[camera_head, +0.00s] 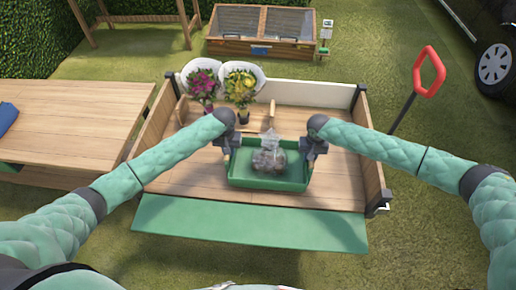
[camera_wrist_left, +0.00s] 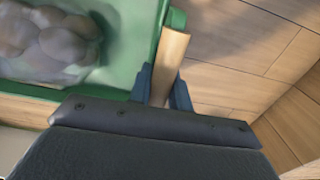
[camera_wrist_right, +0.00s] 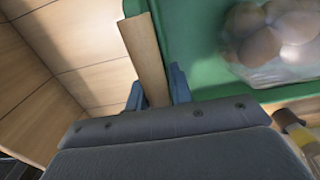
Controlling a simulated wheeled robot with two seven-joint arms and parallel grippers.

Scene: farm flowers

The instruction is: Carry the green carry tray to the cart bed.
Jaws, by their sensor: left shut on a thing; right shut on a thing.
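The green carry tray (camera_head: 267,184) is over the wooden cart bed (camera_head: 190,192) in the head view, near its front edge. A clear bag of brownish round things (camera_head: 268,160) lies in the tray. My left gripper (camera_head: 229,146) is shut on the tray's wooden handle at its left side; that handle (camera_wrist_left: 170,62) shows between the fingers in the left wrist view. My right gripper (camera_head: 310,152) is shut on the handle at the right side, and this handle (camera_wrist_right: 146,55) shows in the right wrist view. I cannot tell whether the tray's underside touches the bed.
A wooden table (camera_head: 60,130) stands left. The red cart handle (camera_head: 429,70) rises at right.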

